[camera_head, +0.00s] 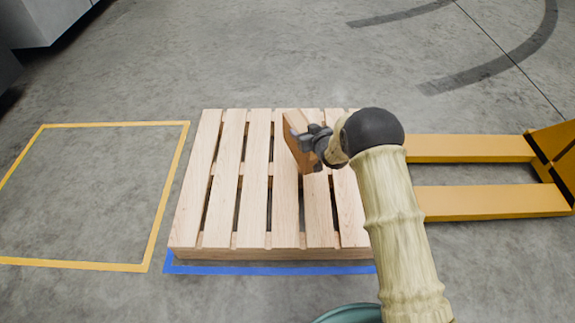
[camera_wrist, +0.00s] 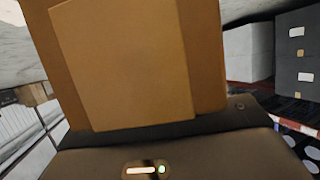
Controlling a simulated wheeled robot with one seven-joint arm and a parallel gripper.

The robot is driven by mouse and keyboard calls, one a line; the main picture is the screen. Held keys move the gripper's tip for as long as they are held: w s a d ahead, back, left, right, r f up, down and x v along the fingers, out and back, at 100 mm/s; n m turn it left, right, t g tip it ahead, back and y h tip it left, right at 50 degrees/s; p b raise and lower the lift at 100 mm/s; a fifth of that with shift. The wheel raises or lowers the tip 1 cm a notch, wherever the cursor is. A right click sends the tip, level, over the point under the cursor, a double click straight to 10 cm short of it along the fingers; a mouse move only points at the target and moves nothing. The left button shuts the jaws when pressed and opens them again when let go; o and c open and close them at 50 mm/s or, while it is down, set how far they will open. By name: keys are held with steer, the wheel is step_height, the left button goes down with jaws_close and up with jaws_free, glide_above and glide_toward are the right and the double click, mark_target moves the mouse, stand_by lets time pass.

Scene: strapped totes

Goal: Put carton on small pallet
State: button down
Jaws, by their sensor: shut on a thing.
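A wooden slatted pallet (camera_head: 222,190) lies on the floor in the middle of the head view. A small brown carton (camera_head: 296,139) is over the pallet's right half, tilted. My gripper (camera_head: 310,140) is shut on the carton from its right side. In the wrist view the carton (camera_wrist: 135,60) fills the upper middle, close in front of my gripper. My gripper's fingertips are hidden there behind the carton. I cannot tell from the head view whether the carton touches the slats or hangs above them.
Blue tape (camera_head: 270,270) runs along the pallet's front edge. A yellow taped square (camera_head: 155,220) to the left is empty floor. Yellow forks (camera_head: 480,202) of a pallet truck reach toward the pallet's right side. Dark grey boxes (camera_wrist: 298,65) show at right in the wrist view.

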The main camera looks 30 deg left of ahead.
steer(key=shift+f+b, duration=1.9)
steer(key=shift+f, duration=1.05)
step_height(320, 180, down, 4)
steer(key=b, duration=0.2)
steer(key=shift+b, duration=0.35)
steer(key=shift+r, duration=0.1)
steer(key=c, duration=0.8)
jaws_free()
steer(key=shift+f, duration=0.3)
steer(key=o, duration=0.5)
steer(key=shift+r, duration=0.15)
